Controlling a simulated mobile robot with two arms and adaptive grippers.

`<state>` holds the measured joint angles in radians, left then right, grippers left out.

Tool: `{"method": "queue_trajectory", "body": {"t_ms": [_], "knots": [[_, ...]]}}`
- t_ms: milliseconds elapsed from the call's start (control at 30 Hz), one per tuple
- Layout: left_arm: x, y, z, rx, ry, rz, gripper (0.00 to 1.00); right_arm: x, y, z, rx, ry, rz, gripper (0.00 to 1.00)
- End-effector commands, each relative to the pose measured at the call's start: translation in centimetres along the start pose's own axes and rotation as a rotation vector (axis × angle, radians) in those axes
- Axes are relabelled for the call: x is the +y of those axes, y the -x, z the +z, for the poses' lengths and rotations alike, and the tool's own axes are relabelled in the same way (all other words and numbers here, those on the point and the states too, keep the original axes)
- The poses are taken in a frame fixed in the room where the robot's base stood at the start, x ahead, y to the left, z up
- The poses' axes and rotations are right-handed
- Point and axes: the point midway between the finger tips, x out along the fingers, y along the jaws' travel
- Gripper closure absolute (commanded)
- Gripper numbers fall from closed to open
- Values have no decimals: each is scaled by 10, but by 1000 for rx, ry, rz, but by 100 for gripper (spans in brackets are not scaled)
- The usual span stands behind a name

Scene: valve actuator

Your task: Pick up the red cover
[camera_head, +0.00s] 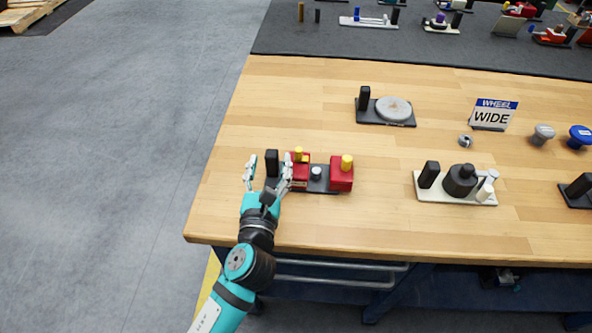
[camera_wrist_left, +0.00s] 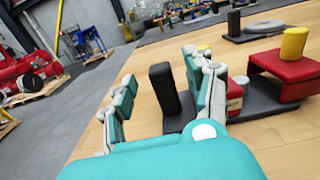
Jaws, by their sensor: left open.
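Two red parts with yellow knobs sit on a dark grey base (camera_head: 322,187) near the table's front left. The right one, a red cover (camera_head: 341,181), is boxy; it also shows in the left wrist view (camera_wrist_left: 284,68) as a raised piece with a yellow knob on top. The other red part (camera_head: 300,183) is partly hidden by a finger in both views. My left gripper (camera_head: 268,172) is open at the base's left end. Its fingers (camera_wrist_left: 160,75) stand either side of the black upright post (camera_wrist_left: 165,88), apparently empty. My right gripper is not in view.
A small grey knob (camera_head: 316,173) stands between the red parts. A dark base with a round grey disc (camera_head: 393,108) lies behind. A pale base with a black round body (camera_head: 460,181) is to the right. Bare wood lies around them.

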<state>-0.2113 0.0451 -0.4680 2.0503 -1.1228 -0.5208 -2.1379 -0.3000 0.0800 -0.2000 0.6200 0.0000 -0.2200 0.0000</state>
Motion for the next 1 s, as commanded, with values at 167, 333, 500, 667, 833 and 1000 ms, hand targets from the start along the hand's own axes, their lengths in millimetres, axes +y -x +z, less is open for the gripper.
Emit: {"method": "queue_trajectory", "body": {"t_ms": [167, 333, 500, 667, 833, 1000], "knots": [[1, -28, 4, -2, 0, 0, 46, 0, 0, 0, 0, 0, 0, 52], [1, -37, 3, 0, -1, 0, 46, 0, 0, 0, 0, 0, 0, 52], [1, -37, 3, 0, 0, -1, 46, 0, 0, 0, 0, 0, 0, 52], [1, -37, 3, 0, 0, -1, 66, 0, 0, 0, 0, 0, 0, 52], [1, -37, 3, 0, -1, -1, 88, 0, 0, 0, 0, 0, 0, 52], [1, -36, 3, 0, -1, -1, 100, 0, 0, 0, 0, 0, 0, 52]]}}
